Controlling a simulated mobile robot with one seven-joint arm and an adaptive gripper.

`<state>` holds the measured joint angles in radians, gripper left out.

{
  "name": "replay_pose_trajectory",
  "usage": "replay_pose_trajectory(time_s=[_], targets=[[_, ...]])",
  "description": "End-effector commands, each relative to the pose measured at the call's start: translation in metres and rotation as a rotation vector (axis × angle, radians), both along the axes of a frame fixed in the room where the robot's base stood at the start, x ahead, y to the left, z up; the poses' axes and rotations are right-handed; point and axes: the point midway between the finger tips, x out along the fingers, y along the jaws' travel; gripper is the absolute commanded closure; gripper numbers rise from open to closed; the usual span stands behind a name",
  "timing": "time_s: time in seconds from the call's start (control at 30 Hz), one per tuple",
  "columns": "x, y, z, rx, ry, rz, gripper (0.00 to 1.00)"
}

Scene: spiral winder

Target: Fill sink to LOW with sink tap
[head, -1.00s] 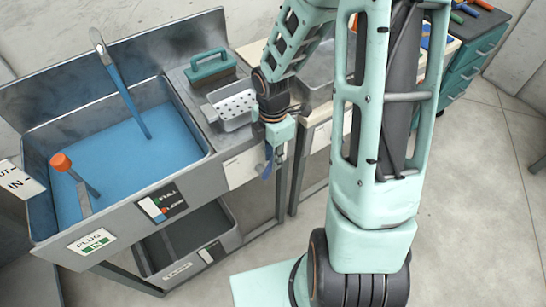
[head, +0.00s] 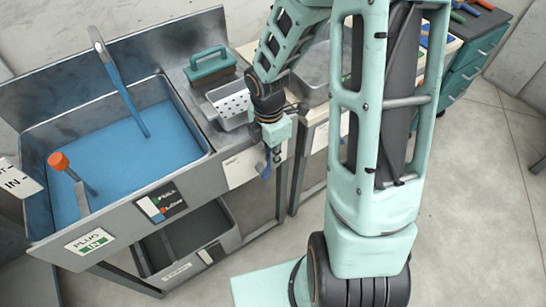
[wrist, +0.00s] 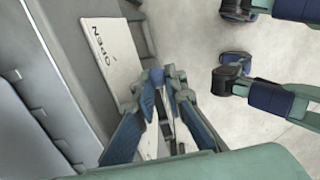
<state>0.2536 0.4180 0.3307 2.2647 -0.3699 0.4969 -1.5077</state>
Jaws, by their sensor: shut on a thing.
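The sink (head: 36,218) holds blue water (head: 120,158). The sink tap (head: 98,42) rises at the back, and a blue stream (head: 132,105) runs from it into the water. A level gauge (head: 162,204) marked FULL at its top is on the sink's front; its lower lettering is hard to read. My gripper (head: 268,166) is low at the front of the counter, right of the sink. In the wrist view my gripper (wrist: 163,80) has its blue fingers close together beside a white OPEN label (wrist: 100,50). It is shut on what seems the tap handle, mostly hidden by the fingers.
An orange-topped plug handle (head: 59,161) stands at the sink's left, above a PLUG IN sign (head: 90,241). A perforated basket (head: 231,106) and a teal-handled brush (head: 209,66) lie on the counter. A teal drawer cabinet (head: 474,62) stands at back right. Open floor lies right.

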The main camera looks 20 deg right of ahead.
Motion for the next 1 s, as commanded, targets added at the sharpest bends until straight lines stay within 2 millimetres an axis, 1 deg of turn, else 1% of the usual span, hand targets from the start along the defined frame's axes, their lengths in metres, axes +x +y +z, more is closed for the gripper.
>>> replay_pose_trajectory(time_s=[0.03,0.2,0.7,1.0], targets=[[0.001,0.002,-0.003,-0.018,-0.01,0.006,1.0],[-0.001,0.009,-0.004,-0.097,-0.037,0.009,1.0],[-0.008,0.032,-0.002,-0.387,-0.132,0.006,1.0],[-0.012,0.042,-0.002,-0.529,-0.176,0.003,1.0]])
